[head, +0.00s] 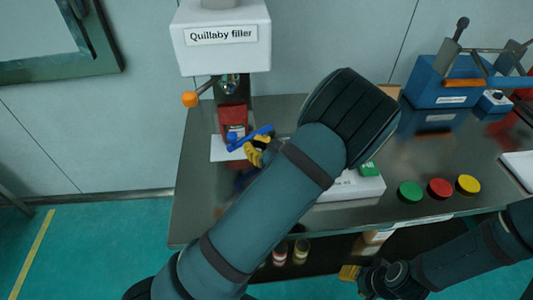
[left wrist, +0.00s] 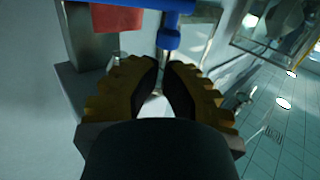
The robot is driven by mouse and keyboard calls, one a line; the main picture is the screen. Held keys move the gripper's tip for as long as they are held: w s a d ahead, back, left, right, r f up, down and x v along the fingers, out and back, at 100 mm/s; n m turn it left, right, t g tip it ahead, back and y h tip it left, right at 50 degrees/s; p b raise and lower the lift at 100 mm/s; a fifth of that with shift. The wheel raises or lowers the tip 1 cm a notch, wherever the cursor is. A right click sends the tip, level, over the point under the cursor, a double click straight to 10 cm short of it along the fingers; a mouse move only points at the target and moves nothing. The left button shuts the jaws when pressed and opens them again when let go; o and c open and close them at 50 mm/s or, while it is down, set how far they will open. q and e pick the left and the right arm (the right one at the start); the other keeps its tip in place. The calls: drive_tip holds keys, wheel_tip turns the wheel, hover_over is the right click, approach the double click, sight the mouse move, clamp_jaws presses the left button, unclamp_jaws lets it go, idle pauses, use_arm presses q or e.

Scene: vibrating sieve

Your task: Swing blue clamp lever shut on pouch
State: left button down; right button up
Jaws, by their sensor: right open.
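The blue clamp lever (head: 250,138) sticks out to the right in front of the red pouch (head: 233,115) under the filler. In the left wrist view, the lever (left wrist: 170,38) lies just beyond my fingertips, and a part of the red pouch (left wrist: 118,18) shows at the upper left. My left gripper (head: 257,150) is at the lever. Its fingertips (left wrist: 164,66) are close together at the lever's blue stem; I cannot tell whether they grip it. My right gripper (head: 350,273) is open, low at the table's front edge, partly hidden and away from the lever.
The white filler (head: 222,45) with an orange-knobbed handle (head: 190,99) stands above the pouch. Green, red and yellow discs (head: 440,188) lie at the right of the dark table (head: 195,205). A blue machine (head: 435,85) stands at the back right. My left arm covers the table's middle.

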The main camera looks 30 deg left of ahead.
use_arm(q)
drive_tip(key=x, duration=0.4)
drive_tip(key=shift+w+a, duration=0.1)
drive_tip(key=shift+a, duration=0.25)
drive_tip(key=shift+a, duration=0.1)
drive_tip(key=w+a+m+t+h+b, duration=0.1)
drive_tip(key=w+a+m+t, duration=0.1)
drive_tip(key=a, duration=0.5)
drive_tip(key=shift+w+m+t+h, duration=0.4)
drive_tip(key=shift+w+t, duration=0.5)
drive_tip(key=shift+w, duration=0.15)
